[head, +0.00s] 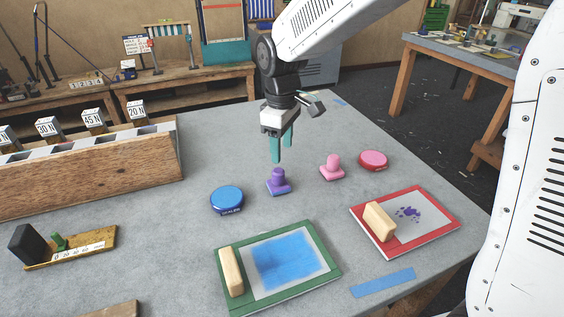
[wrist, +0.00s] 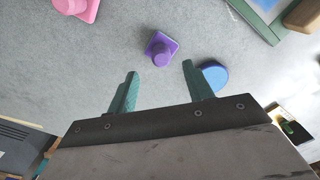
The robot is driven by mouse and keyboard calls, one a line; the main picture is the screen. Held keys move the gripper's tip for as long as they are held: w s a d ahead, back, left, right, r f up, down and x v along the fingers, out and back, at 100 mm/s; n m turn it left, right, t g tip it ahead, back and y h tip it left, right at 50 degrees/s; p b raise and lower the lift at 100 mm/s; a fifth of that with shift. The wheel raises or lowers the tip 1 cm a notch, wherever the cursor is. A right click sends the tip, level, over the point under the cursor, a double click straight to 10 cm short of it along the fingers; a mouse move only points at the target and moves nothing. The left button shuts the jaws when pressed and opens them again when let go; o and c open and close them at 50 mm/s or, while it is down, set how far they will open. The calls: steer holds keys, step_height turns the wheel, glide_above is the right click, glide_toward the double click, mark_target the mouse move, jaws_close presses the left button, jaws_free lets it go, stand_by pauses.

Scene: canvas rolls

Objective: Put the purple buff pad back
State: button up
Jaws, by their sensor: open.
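The purple buff pad (head: 278,182) stands upright on the grey table, with a square base and a round knob on top. It also shows in the wrist view (wrist: 160,49), ahead of the fingertips. My gripper (head: 282,158) has teal fingers and hangs over the table just above and behind the pad, apart from it. In the wrist view my gripper (wrist: 160,68) is open and nothing is between its fingers.
A blue round tin (head: 227,200) stands left of the pad. A pink pad (head: 332,168) and a red-pink tin (head: 373,160) stand right. A green-framed screen (head: 322,283) and a red-framed screen (head: 445,232) lie in front. A wooden slotted rack (head: 90,180) stands left.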

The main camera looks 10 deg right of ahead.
steer(key=s+d+r+m, duration=0.6)
steer(key=s+d+r, duration=0.4)
steer(key=s, duration=0.4)
steer(key=s+d+f+m, duration=0.1)
steer(key=s+d+m, duration=0.1)
steer(key=s, duration=0.5)
steer(key=s+d+f+m+t, duration=0.1)
steer(key=s+d+m, duration=0.2)
steer(key=s, duration=0.4)
steer(key=shift+d+f, duration=0.35)
steer(key=shift+d, duration=0.55)
steer(key=shift+s, duration=0.1)
